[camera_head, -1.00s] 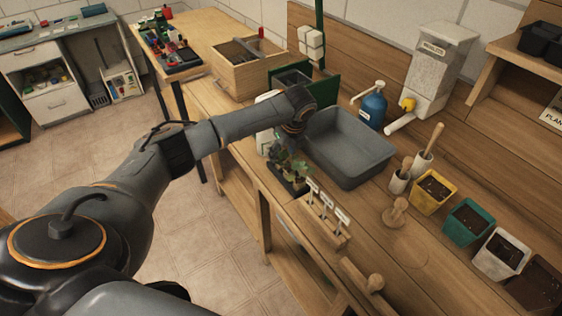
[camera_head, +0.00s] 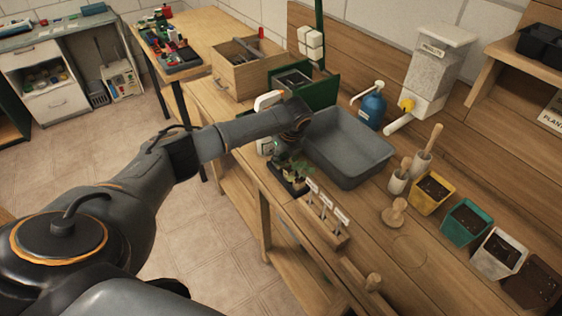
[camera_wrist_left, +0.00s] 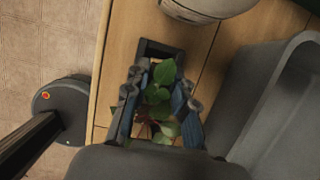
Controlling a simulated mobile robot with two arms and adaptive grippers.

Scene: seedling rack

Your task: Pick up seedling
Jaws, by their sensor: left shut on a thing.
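The seedling (camera_wrist_left: 160,96) has green leaves and reddish stems and stands between the fingers of my left gripper (camera_wrist_left: 160,88). The fingers are closed in on it from both sides; leaves hide the exact contact. A small black tray (camera_wrist_left: 160,47) shows just beyond the fingertips. In the head view the seedling leaves (camera_head: 298,168) show under my left wrist, above the black tray (camera_head: 289,187) on the bench. The left fingers are mostly hidden there. I cannot tell whether the seedling has left the tray. My right gripper is not in view.
A grey basin (camera_head: 350,150) stands close to the right of the gripper. A white container (camera_head: 268,102) is just behind it. A wooden label holder (camera_head: 322,220) is in front. Coloured pots (camera_head: 467,222) line the right side.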

